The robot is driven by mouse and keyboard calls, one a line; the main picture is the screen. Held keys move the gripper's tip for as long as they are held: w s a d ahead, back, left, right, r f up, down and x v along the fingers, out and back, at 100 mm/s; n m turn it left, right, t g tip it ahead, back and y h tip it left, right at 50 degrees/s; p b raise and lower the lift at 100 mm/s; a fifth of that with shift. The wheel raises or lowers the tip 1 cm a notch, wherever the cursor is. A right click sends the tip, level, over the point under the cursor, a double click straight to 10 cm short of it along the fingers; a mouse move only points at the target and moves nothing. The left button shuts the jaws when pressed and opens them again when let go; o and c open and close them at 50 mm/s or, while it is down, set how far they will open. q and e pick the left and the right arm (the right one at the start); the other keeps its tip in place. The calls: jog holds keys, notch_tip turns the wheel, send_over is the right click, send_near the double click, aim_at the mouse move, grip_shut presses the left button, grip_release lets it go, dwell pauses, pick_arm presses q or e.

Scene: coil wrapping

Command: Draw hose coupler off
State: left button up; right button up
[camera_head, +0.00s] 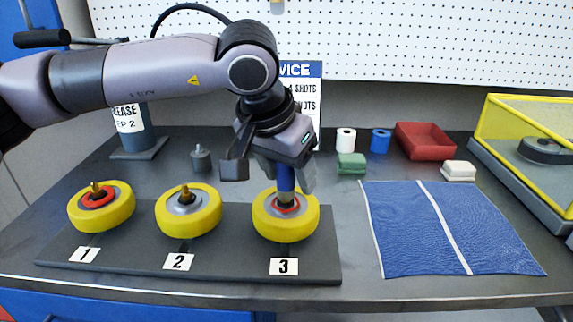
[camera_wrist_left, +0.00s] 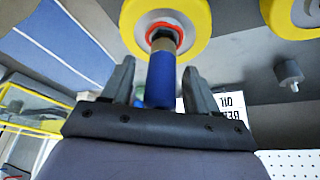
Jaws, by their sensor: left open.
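The hose coupler (camera_head: 285,182), a blue sleeve with a metal end, stands upright on the hub of the yellow wheel (camera_head: 271,229) at label 3. A red ring shows around its foot. My left gripper (camera_head: 287,175) is over this wheel, pointing down. In the left wrist view the coupler (camera_wrist_left: 161,78) lies between the two open fingers (camera_wrist_left: 160,70), with a gap on each side. The wheel (camera_wrist_left: 200,20) is beyond the fingertips. The coupler's top is hidden by the gripper in the head view. My right gripper is not in view.
Yellow wheels stand at label 1 (camera_head: 120,213), with a red ring, and label 2 (camera_head: 208,215), on the dark board (camera_head: 230,268). A blue cloth (camera_head: 415,235) lies to the right. Behind it are a red tray (camera_head: 425,140), small blocks and rolls. A yellow-framed case (camera_head: 483,125) stands far right.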

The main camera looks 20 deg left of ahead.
pick_arm(q)
grip_shut()
jog(key=shift+r+p, duration=1.5)
jog(key=shift+r, duration=0.6)
